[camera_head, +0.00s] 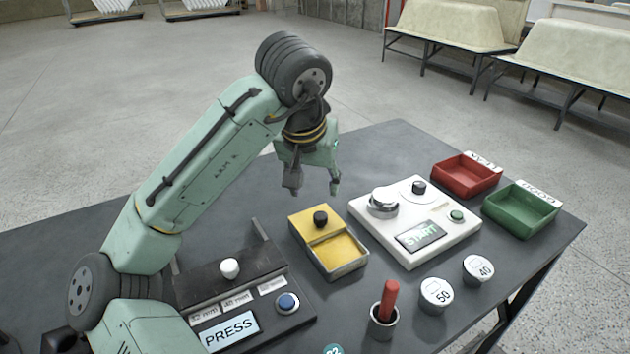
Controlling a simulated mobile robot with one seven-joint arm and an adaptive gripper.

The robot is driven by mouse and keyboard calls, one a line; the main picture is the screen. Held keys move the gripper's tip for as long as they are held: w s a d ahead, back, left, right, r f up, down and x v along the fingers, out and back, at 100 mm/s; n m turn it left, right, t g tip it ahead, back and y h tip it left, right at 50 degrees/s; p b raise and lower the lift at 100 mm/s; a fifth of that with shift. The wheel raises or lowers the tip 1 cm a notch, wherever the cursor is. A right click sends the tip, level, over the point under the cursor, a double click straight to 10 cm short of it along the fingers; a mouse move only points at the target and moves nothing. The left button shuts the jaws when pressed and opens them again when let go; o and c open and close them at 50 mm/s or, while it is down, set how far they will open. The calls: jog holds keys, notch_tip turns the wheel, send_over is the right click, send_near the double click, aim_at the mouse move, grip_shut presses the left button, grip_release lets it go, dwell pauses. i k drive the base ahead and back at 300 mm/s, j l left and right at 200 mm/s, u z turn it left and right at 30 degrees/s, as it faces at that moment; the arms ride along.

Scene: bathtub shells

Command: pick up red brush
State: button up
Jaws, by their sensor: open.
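The red brush (389,299) stands upright in a small grey cup (382,325) near the front edge of the dark table. Only its red handle shows; its lower end is hidden in the cup. My gripper (315,190) hangs above the table, behind and to the left of the brush. Its fingers point down, are apart, and hold nothing. It is well clear of the brush.
A yellow box (345,272) with a black knob stands between my gripper and the brush. A white START device (440,255), red tray (490,186), green tray (515,229), and discs marked 50 (436,293) and 40 (478,268) stand right. A PRESS panel (255,328) stands left.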

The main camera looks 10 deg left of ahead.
aim_at(391, 289)
jog(key=k+l, duration=0.8)
jog(key=l, duration=0.1)
